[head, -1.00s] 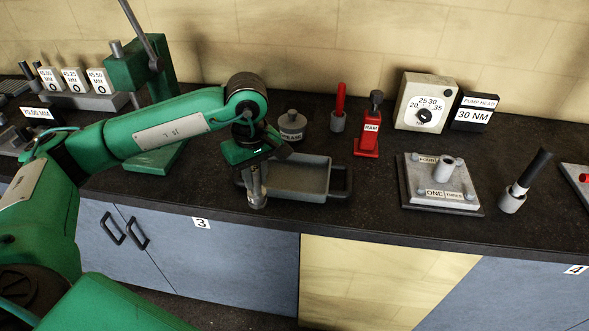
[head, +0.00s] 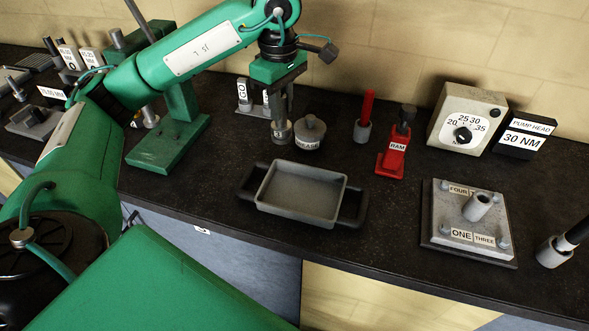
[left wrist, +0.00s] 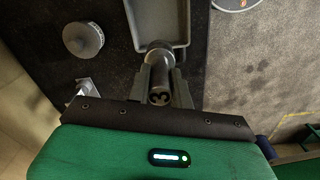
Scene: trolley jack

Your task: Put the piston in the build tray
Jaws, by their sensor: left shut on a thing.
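My left gripper (head: 282,112) points down behind the build tray, left of the grease pot. It is shut on the piston (head: 281,133), a grey cylinder hanging upright at the fingertips. In the left wrist view the piston (left wrist: 159,62) shows end-on between the fingers (left wrist: 160,88). The build tray (head: 262,206) is a shallow grey tray with dark handles, and its inside looks empty. It also shows in the left wrist view (left wrist: 142,12), past the piston. Whether the piston clears the bench is hard to tell. My right gripper is not in view.
The grease pot (head: 310,131) stands close right of the piston. A GO gauge (head: 243,96) is behind. A red ram (head: 395,150), a dial box (head: 466,118) and a labelled plate (head: 470,222) stand right. A green press base (head: 168,145) is left.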

